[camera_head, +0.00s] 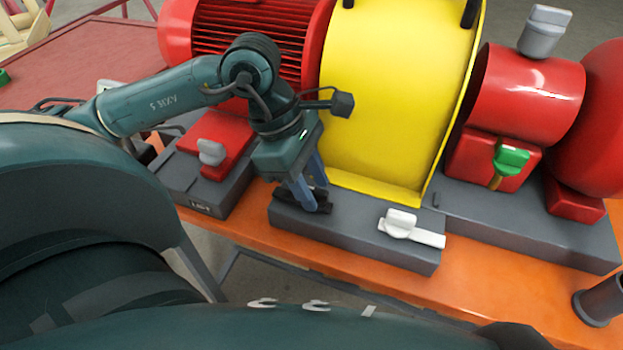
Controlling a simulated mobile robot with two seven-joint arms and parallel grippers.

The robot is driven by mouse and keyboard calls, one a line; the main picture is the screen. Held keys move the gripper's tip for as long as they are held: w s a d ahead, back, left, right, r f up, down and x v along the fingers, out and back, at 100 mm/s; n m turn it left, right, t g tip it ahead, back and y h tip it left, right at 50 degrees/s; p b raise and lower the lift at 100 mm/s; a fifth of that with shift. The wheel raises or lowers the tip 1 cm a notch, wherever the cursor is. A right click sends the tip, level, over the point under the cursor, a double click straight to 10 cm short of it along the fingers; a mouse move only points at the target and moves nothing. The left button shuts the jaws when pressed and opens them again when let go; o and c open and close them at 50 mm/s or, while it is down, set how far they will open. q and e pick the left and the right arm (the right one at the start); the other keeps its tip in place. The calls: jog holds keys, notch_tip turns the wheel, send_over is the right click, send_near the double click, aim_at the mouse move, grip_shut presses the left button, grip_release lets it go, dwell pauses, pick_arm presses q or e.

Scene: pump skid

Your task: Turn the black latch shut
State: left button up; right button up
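The black latch (284,194) sits on the grey block at the front of the yellow guard, near the block's left end. My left gripper (317,198) points down at it with its two blue fingers apart, and part of the latch lies between the fingertips. The fingers partly hide the latch, and I cannot tell whether they press on it or only stand around it. How far the latch is turned is also unclear. My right gripper is not in view.
A white latch (410,228) lies on the same grey block (350,235), right of the black one. The yellow guard (390,100) rises close behind my gripper. The red motor (270,35) is left, and a red valve body with a green handle (511,159) is right. The orange base (480,285) is bare in front.

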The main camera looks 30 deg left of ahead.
pick_arm(q)
jog(key=shift+c, duration=0.4)
grip_shut()
